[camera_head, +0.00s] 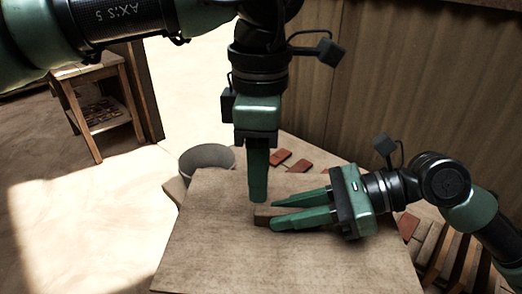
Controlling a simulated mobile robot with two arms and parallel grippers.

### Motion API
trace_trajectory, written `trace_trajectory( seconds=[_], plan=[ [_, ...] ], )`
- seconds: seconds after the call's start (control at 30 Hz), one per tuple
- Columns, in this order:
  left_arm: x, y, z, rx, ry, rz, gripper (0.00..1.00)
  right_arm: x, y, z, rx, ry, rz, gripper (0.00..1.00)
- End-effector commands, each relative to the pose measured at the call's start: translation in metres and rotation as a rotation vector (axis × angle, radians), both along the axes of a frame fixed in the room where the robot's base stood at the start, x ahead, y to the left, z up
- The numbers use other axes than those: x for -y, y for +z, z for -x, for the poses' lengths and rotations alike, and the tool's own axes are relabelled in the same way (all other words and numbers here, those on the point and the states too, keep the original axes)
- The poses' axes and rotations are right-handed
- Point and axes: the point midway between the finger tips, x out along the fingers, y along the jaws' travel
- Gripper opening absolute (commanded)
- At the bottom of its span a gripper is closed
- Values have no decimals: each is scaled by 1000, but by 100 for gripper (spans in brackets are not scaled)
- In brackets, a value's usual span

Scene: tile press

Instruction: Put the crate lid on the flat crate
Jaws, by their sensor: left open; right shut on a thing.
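A large flat wooden board, which looks like the crate lid (215,248), fills the lower middle of the view. A small wooden block like a handle (264,214) stands on it. My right gripper (272,212) comes in from the right and is shut on this handle, one finger on each side. My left gripper (258,198) points down just behind the handle, close to the board. It is open, with its fingers seen edge-on. I cannot tell whether it touches the board. I cannot make out the flat crate; it may be hidden under the board.
A grey round bucket or bowl (207,157) stands behind the board's left corner. Several reddish tiles (280,158) lie behind the board. Wooden slats (437,245) are at the right. A wooden stool (97,105) stands far left, and a corrugated wall (430,80) rises at the back right.

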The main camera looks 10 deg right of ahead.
Motion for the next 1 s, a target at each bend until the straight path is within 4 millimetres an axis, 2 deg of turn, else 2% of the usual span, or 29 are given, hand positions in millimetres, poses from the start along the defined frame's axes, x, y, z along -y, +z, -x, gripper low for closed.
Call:
trace_trajectory(
  seconds=[0.2, 0.4, 0.6, 0.87, 0.9, 1.0],
  plan=[
    [0, -44, 0, -2, 1, 1, 45, 0, 2, 0, 2, -1, -3, 0],
    [0, -73, 0, 0, 1, 2, 45, 0, 2, 0, 2, -1, -3, 0],
    [0, -85, 0, -1, 1, 3, 45, 0, 2, 0, 2, -1, -3, 0],
    [0, -87, 0, 0, 1, 2, 45, 0, 3, 0, 4, -1, -6, 0],
    [0, -87, 0, 0, 1, 1, 40, 0, 3, 0, 4, -1, -6, 0],
    [0, -88, 0, -1, 1, 1, 13, -1, 4, 0, 5, -1, -8, 0]
  ],
)
